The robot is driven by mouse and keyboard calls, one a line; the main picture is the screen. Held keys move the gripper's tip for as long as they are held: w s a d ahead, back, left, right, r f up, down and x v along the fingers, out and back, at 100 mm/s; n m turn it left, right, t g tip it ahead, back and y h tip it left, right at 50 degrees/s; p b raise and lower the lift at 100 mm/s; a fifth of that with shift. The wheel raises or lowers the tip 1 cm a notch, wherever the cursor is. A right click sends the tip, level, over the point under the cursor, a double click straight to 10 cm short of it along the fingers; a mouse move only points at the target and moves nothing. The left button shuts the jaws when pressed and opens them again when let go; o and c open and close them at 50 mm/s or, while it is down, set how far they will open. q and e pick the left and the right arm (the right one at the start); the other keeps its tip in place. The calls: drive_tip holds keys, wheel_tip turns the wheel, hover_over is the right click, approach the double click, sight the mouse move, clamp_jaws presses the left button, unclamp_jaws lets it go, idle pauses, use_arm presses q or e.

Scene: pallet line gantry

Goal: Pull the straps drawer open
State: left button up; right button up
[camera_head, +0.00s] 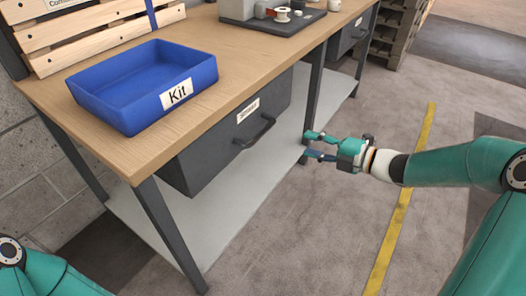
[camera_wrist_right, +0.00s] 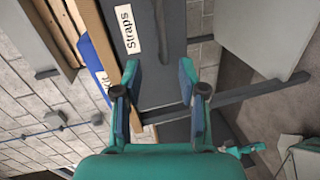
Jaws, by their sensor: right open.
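The straps drawer (camera_head: 222,138) is a dark grey box under the workbench top, with a white label and a dark bar handle (camera_head: 257,133). Its front sits close under the bench edge and looks shut. My right gripper (camera_head: 308,145) is open and empty, to the right of the handle and apart from it, its fingers pointing towards the bench. My left gripper is out of view.
A blue bin marked Kit (camera_head: 145,88) stands on the wooden workbench top (camera_head: 235,65), near a wooden slatted crate (camera_head: 95,35). A bench leg (camera_head: 314,90) stands close to my right gripper. A pale lower shelf (camera_head: 215,215) runs beneath. The floor in front is clear.

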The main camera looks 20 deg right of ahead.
sight(262, 133)
drive_tip(key=shift+n, duration=0.6)
drive_tip(key=shift+b+x, duration=1.75)
drive_tip(key=shift+x, duration=6.4)
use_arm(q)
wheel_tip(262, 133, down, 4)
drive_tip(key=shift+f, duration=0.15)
use_arm(e)
drive_tip(key=shift+s+a, duration=0.1)
drive_tip(key=shift+a, duration=0.05)
clamp_jaws()
drive_tip(key=shift+f, duration=0.1)
